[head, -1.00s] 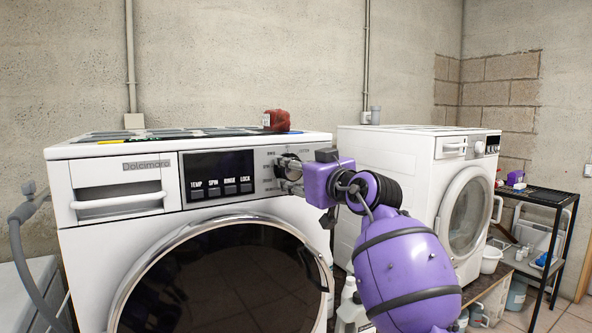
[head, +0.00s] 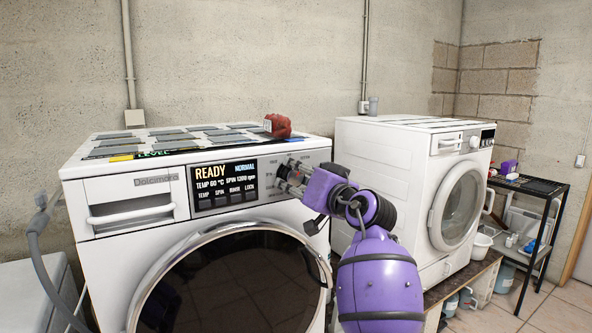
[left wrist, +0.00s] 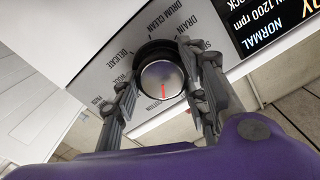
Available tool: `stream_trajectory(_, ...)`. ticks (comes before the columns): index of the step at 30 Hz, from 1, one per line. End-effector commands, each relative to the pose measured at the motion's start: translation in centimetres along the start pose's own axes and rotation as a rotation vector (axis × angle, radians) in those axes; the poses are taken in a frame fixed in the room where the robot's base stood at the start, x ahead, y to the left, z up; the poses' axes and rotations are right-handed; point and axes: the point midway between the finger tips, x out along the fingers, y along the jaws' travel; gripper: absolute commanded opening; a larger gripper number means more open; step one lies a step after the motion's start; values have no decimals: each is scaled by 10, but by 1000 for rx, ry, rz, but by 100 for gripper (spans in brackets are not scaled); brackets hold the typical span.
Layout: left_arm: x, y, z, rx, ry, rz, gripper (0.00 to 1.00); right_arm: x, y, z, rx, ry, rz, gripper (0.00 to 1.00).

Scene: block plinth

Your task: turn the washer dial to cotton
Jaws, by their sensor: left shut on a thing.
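The washer (head: 120,245) is the white front-loader at the left in the head view. Its display (head: 223,184) is lit and reads READY, NORMAL, 60 °C and 1200 rpm. The dial (left wrist: 162,80) is a round silver knob with a red mark in the left wrist view, ringed by printed labels such as DELICATE, DRUM CLEAN and DRAIN. My purple left gripper (head: 291,180) is shut on the dial, one finger on each side (left wrist: 163,82). My right gripper is not in view.
A dark red object (head: 278,126) sits on the washer's top edge above the dial. A second white washer (head: 385,170) stands close at the right. Farther right is a black shelf (head: 535,186). A grey hose (head: 35,240) hangs at the left.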

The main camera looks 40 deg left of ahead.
Motion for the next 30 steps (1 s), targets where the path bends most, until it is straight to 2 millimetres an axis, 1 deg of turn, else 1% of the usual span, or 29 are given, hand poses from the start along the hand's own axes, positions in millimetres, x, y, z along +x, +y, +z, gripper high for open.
stream_trajectory(1,-1,-2,-8,14,14,1,14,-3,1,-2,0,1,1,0)
stream_trajectory(9,-1,0,-7,69,14,2,14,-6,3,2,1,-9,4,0)
stream_trajectory(20,-2,0,-6,73,13,2,14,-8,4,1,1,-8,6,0)
stream_trajectory(21,-1,0,-6,72,13,2,42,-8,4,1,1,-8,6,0)
stream_trajectory(24,-1,0,-5,73,12,2,55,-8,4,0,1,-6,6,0)
stream_trajectory(25,-1,0,-5,73,11,2,58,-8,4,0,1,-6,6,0)
stream_trajectory(30,-1,0,-3,74,7,1,58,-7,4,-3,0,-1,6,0)
